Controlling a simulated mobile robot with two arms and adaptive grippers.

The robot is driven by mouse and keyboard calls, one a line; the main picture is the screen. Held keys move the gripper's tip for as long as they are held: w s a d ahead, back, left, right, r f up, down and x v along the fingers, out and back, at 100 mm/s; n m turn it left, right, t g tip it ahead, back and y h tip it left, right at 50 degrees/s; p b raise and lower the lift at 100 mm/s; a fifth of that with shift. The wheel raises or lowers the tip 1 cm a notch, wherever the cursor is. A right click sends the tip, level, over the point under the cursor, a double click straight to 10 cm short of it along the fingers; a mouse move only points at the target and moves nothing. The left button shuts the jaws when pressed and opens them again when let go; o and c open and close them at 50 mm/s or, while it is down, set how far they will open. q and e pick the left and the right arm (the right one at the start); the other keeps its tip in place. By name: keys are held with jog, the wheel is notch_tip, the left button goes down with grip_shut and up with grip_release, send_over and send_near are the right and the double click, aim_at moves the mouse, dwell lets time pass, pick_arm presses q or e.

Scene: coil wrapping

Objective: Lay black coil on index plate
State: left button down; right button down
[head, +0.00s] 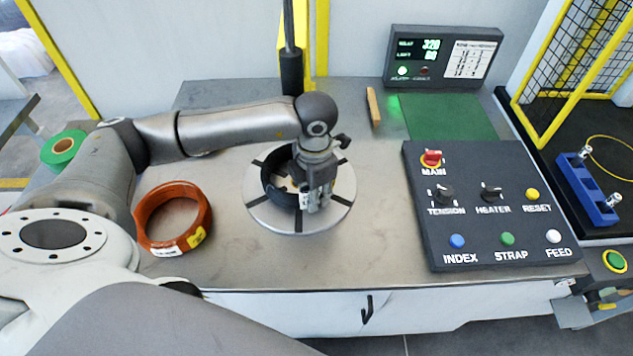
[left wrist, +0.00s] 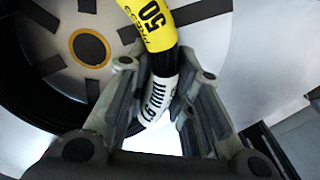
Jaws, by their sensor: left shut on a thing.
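The black coil (head: 272,177) is over the round silver index plate (head: 262,215) in the middle of the bench. My left gripper (head: 316,200) is shut on the coil's right side and hides part of it. In the left wrist view the fingers (left wrist: 160,110) close around the coil (left wrist: 62,112) at its white label, beside a yellow tag (left wrist: 148,22). The plate with its dark slots (left wrist: 45,75) shows through the coil's opening. I cannot tell whether the coil touches the plate. My right gripper is not in view.
An orange coil (head: 150,206) lies left of the plate. A control panel (head: 480,215) with knobs and buttons is on the right. A display box (head: 442,58), a green mat (head: 445,118) and a wooden stick (head: 373,106) are at the back. A green roll (head: 66,147) is far left.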

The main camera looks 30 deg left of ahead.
pick_arm(q)
jog(key=shift+w, duration=0.1)
jog(key=c, duration=1.7)
grip_release()
jog(key=shift+f, duration=0.1)
jog(key=o, duration=0.4)
jog(key=shift+d, duration=0.1)
notch_tip(320, 180, up, 12)
jog(key=shift+r+b, duration=0.1)
jog(key=shift+b, duration=1.15)
